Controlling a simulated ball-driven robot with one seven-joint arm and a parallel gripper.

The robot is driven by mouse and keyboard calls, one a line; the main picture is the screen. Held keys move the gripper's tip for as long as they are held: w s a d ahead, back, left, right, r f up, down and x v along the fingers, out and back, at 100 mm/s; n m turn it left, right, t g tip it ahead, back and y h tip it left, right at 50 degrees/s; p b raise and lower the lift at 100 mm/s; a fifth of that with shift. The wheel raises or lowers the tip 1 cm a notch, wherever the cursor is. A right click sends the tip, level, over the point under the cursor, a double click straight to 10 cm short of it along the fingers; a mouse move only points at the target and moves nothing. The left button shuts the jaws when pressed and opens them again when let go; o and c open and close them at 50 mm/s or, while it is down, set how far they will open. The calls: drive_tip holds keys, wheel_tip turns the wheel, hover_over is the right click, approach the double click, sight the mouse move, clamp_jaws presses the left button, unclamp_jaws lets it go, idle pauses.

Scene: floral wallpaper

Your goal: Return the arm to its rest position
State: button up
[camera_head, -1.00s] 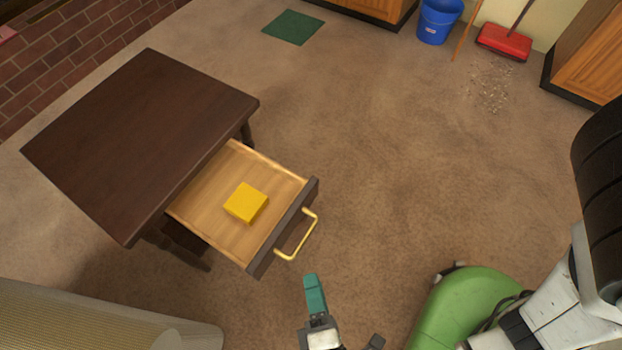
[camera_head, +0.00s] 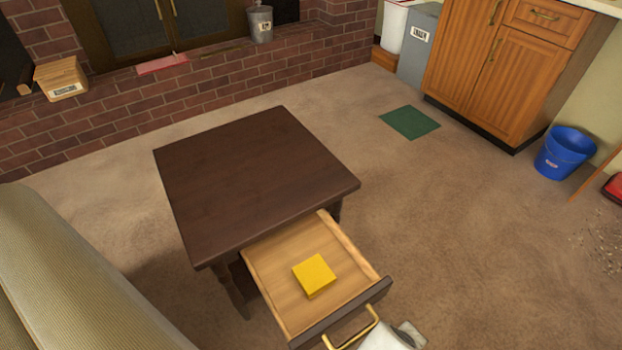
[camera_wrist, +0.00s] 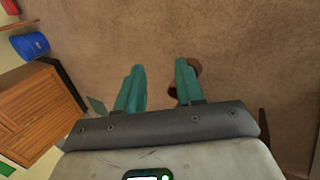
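My gripper (camera_wrist: 160,64) shows in the wrist view with its two teal fingers apart and nothing between them. It points out over the brown carpet. In the head view the fingers are not visible; only a pale part of my arm (camera_head: 388,338) shows at the bottom edge, by the drawer handle. Whether it touches the handle I cannot tell.
A dark wooden table (camera_head: 250,175) has its drawer (camera_head: 275,265) pulled open, with a yellow block (camera_head: 314,274) inside. A pale ribbed sofa (camera_head: 70,280) stands at left. A blue bucket (camera_head: 564,152) and cabinet (camera_head: 505,70) are at right.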

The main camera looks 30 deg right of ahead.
wheel_tip(320, 180, up, 31)
drive_tip(key=w+m+t+y+p, duration=0.1)
drive_tip(key=y+p, duration=0.4)
drive_tip(key=p, duration=2.2)
drive_tip(key=shift+w+f, duration=0.2)
drive_tip(key=shift+w, duration=0.1)
drive_tip(key=shift+f, duration=0.1)
